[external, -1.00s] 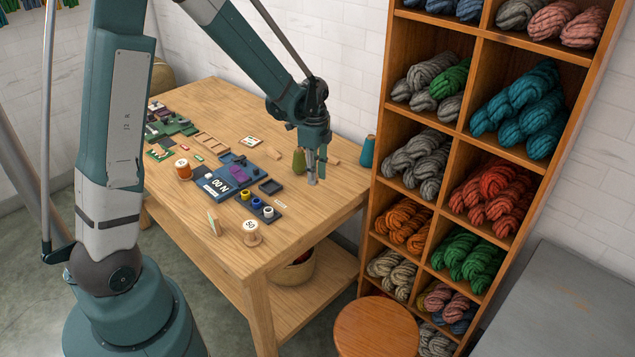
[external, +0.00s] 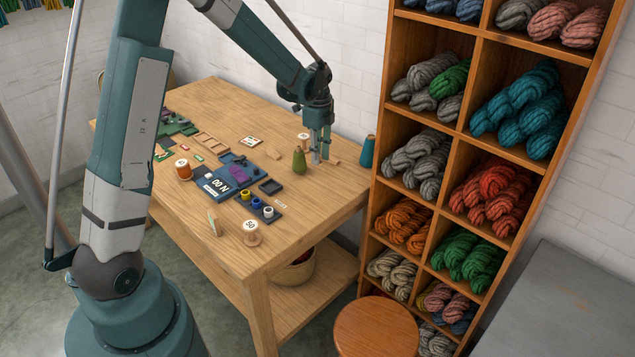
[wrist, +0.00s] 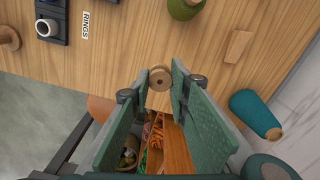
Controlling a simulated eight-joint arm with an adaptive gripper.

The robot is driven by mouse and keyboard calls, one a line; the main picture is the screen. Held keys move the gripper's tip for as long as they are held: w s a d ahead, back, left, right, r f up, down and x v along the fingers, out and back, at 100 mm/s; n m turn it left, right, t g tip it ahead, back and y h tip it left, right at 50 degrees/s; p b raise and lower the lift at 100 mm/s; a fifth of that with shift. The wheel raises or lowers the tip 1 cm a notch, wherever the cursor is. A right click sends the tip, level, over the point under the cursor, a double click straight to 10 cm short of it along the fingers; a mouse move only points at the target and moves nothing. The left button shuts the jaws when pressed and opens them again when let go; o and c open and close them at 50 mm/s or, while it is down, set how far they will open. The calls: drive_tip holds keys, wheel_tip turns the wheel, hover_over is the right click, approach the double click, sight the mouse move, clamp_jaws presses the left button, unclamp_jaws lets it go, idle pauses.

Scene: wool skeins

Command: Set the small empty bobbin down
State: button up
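The small empty bobbin (wrist: 160,77), pale wood with a dark centre hole, sits between my fingertips in the wrist view. My gripper (wrist: 160,74) is shut on it, one green finger on each side. In the external view my gripper (external: 320,160) points down above the right part of the wooden table, just right of the green cone (external: 299,161). The bobbin is too small to make out clearly there. No bobbin shows on the table directly under the fingers, so it appears held above the top.
The dark tray (external: 273,216) with small bobbins and the spool marked 50 (external: 251,233) are at the front. The front right tabletop is clear.

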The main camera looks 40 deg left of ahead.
drive_tip(key=shift+w+a, duration=0.55)
drive_tip(key=shift+f+b, duration=0.45)
drive_tip(key=shift+f, duration=2.65)
drive_tip(key=shift+f, duration=0.1)
drive_tip(key=shift+f, duration=1.8)
drive_tip(key=shift+f+b, duration=0.15)
drive_tip(key=shift+b, duration=0.25)
drive_tip(key=shift+o, duration=1.1)
drive_tip(key=o, duration=0.4)
